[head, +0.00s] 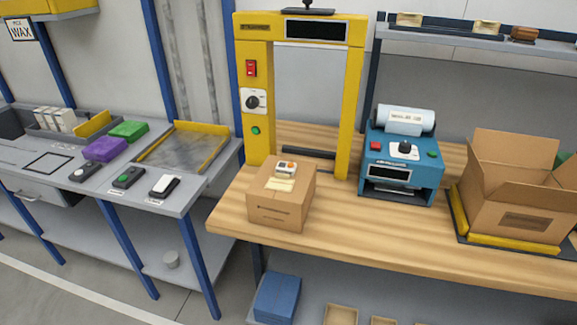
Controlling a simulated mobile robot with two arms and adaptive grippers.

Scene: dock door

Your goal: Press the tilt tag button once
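A small white device with an orange spot (287,167) sits on top of a closed cardboard box (281,204); it looks like the tilt tag, but its button is too small to make out clearly. A pale yellow label (280,184) lies just in front of it on the box top. The box stands at the front left of the wooden table (400,244), before the yellow frame. Neither of my grippers is in view.
A yellow frame (354,100) with a red switch, dial and green button stands behind the box. Right are a blue machine (402,178) and an open carton (515,215) on a yellow-edged base. A grey bench (185,197) with small devices stands left. Table front is clear.

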